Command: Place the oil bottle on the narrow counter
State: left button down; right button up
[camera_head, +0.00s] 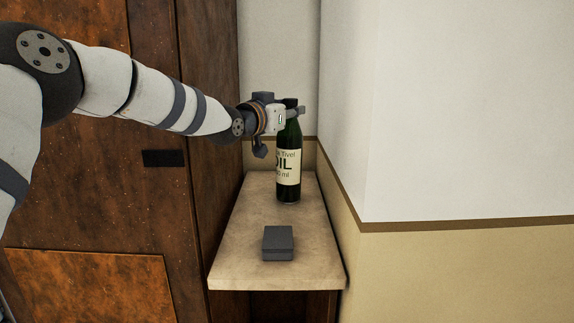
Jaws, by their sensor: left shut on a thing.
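The gripper hides part of the bottle's upper end. My right gripper is not in view.
A small dark grey box (278,243) lies on the front part of the counter. A brown wooden cabinet (95,200) stands along the left. A white and beige wall (450,150) bounds the counter on the right.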

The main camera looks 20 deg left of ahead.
pick_arm(q)
notch_tip(320, 180, down, 6)
jog(key=shift+f, duration=0.1)
jog(key=c, duration=1.3)
grip_release()
jog(key=shift+f, duration=0.15)
jog(key=s, duration=0.2)
jog(key=s+r+p, duration=0.1)
jog(key=s, duration=0.2)
jog(key=shift+s+a+r, duration=0.1)
jog(key=shift+s+a, duration=0.1)
jog(key=shift+s, duration=0.05)
jog(key=p, duration=0.2)
send_near(284, 134)
jog(key=f, duration=0.1)
jog(key=shift+w+f, duration=0.15)
jog(key=shift+w, duration=0.2)
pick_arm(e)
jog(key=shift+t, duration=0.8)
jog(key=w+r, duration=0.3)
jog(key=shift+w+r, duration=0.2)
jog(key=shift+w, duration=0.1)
